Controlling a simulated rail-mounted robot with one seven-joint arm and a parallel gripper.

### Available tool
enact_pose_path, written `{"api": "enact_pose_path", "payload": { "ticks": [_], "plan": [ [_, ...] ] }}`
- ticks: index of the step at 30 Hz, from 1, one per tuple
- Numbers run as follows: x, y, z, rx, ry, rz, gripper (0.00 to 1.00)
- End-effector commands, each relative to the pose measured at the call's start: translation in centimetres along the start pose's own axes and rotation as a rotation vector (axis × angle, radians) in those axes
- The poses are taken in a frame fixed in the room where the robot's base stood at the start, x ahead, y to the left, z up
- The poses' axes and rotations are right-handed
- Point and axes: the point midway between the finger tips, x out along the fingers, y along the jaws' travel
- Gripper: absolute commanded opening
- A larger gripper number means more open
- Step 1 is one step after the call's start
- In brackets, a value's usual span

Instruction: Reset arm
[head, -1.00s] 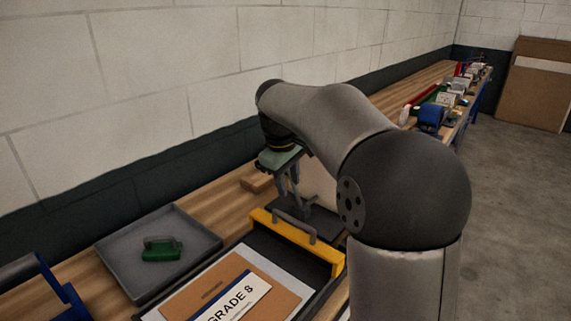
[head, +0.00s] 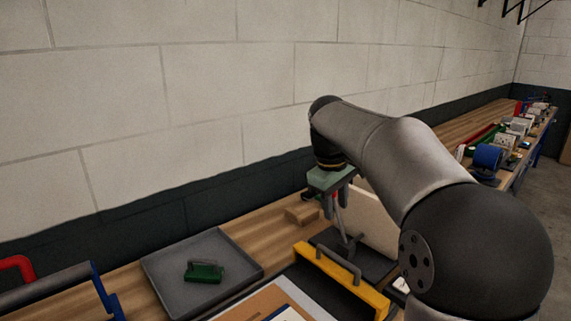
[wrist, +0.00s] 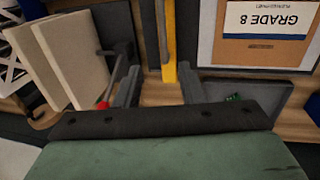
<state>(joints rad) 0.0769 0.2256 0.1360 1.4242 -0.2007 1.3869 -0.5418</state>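My gripper (head: 338,212) hangs fingers-down from my arm above the bench in the head view. In the wrist view its two grey fingers (wrist: 160,92) stand apart with nothing between them. Below it is a dark fixture (head: 372,262) with a grey lever. Cream panels (wrist: 72,55) stand at the left in the wrist view, and part of one (head: 374,216) shows behind the gripper in the head view.
A yellow bar with a grey handle (head: 340,279) edges a dark case beside the fixture. A grey tray (head: 160,271) holds a green handled block (head: 205,272). A wooden block (head: 302,214) lies near the wall. A blue-framed item (head: 105,296) is at lower left.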

Motion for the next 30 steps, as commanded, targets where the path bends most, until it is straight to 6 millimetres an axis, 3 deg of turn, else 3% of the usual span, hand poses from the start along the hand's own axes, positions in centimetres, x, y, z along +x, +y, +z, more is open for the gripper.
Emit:
{"api": "enact_pose_path", "payload": {
  "ticks": [18, 24, 30],
  "plan": [
    [12.1, -0.1, 0.1, -0.001, -0.006, -0.005, 0.36],
    [14.7, -0.1, 0.0, 0.000, -0.003, -0.004, 0.36],
    [15.8, -0.1, 0.1, 0.000, -0.002, -0.003, 0.36]
  ]
}}
